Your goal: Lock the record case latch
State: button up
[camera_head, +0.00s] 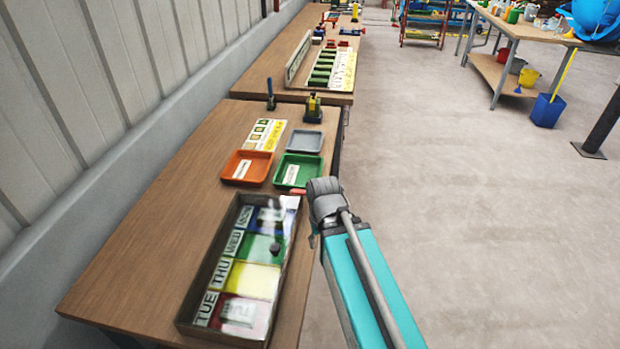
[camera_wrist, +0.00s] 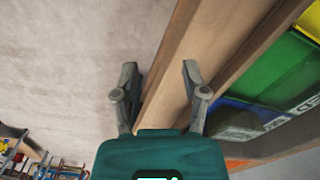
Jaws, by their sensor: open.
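The record case (camera_head: 199,262) is a long grey-brown box on the near bench. It holds coloured panels labelled TUE, THU, WED and one more, under what looks like a clear cover. A small dark knob (camera_head: 275,247) sits over the green panel; I cannot tell whether it is the latch. In the wrist view the case's wooden wall (camera_wrist: 240,69) and its green and blue panels show at the right. My gripper (camera_wrist: 158,75) is open and empty, its fingers pointing towards the bench edge beside the case.
An orange tray (camera_head: 247,168), a green tray (camera_head: 299,171) and a grey tray (camera_head: 305,141) stand behind the case. A label card (camera_head: 264,135) lies by them. The wall runs along the bench's left. Open floor (camera_head: 480,230) lies to the right.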

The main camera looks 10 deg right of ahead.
jog(key=shift+w, duration=0.15)
jog(key=shift+o, duration=1)
jog(key=w+r+n+p, duration=0.4)
jog(key=w+r+p, duration=1.3)
jog(key=r+p, duration=0.3)
jog(key=shift+w+d+n, duration=0.25)
jog(key=shift+d+n, duration=0.05)
jog(key=shift+d, duration=0.1)
jog(key=shift+f, duration=0.25)
notch_tip(320, 180, down, 13)
jog(key=b, duration=1.3)
jog(key=shift+f+b, duration=0.15)
jog(key=shift+b, duration=0.25)
jog(key=shift+c, duration=0.3)
